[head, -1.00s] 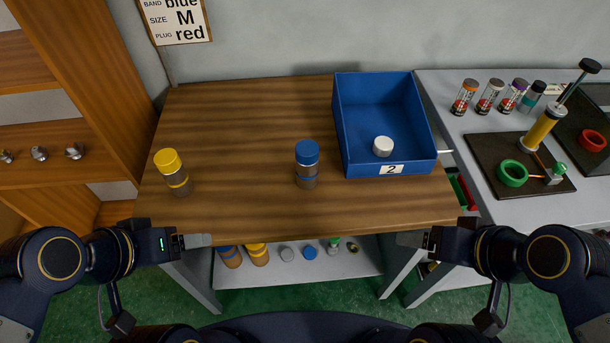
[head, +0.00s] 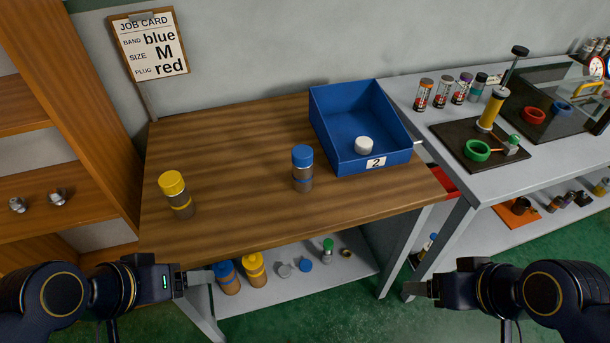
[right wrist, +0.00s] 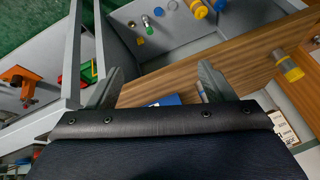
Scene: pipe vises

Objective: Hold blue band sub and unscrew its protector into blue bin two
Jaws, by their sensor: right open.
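The blue band sub (head: 303,178) stands upright on the wooden table, a grey cylinder with a blue band. Its blue protector (head: 302,153) sits on top. Blue bin two (head: 325,135) stands to its right and behind, marked "2", with a white cap (head: 364,145) inside. My left gripper (head: 208,275) is in front of the table's lower left edge, apart from the sub; its jaw opening cannot be told. My right gripper (head: 422,288) is in front of the table at the right, empty. Its fingers show spread apart in the right wrist view (right wrist: 160,88).
A yellow-capped sub (head: 176,195) stands at the table's left. A shelf (head: 330,268) below holds several caps and bottles. A grey bench (head: 450,130) at right carries several vials and a pump. A job card (head: 150,45) reads blue, M, red. The table between the subs is clear.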

